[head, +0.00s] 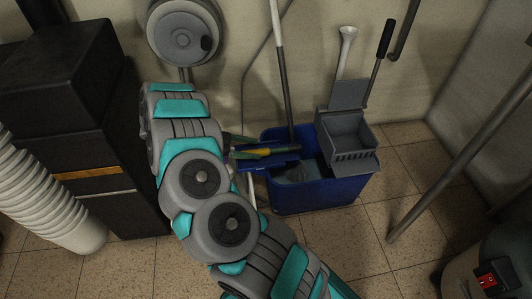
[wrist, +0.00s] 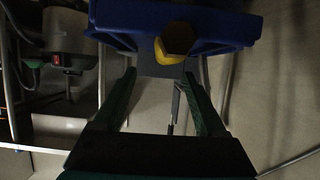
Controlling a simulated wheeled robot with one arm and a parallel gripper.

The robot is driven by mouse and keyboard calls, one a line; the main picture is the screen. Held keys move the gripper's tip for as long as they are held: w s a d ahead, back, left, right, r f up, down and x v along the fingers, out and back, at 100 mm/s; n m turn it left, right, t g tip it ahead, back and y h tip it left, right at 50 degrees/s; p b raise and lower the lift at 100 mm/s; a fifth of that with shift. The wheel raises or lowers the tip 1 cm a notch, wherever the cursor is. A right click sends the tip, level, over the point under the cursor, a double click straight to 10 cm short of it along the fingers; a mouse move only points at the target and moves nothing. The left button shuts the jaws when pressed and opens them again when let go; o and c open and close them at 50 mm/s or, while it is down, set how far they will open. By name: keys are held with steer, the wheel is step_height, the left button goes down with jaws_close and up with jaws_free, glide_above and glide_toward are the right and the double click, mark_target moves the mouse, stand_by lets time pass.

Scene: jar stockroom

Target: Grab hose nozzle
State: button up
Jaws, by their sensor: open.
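A small yellow piece (wrist: 176,44) with a dark hexagonal face shows in the wrist view, against the blue bucket. It may be the hose nozzle, but I cannot tell for sure. In the head view a yellow piece (head: 265,151) shows at the bucket's left rim, partly hidden by my gripper. My gripper (wrist: 159,78) is open, with its two green-edged fingers apart and nothing held between them. The yellow piece appears beyond the fingertips, slightly to the right of the middle of the gap. The exact distance is unclear.
A blue mop bucket (head: 318,192) with a grey wringer (head: 346,128) and upright handles stands by the wall. A round grey reel (head: 183,38) hangs above my arm. A black cabinet (head: 105,185) and white ribbed hose (head: 45,195) are left.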

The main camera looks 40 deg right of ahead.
mark_target(262, 150)
steer(key=x, duration=0.6)
steer(key=shift+w+d+f+p, duration=0.1)
steer(key=shift+d+f+p, duration=0.2)
steer(key=shift+d+f, duration=0.15)
steer(key=shift+a, duration=0.1)
jaws_close()
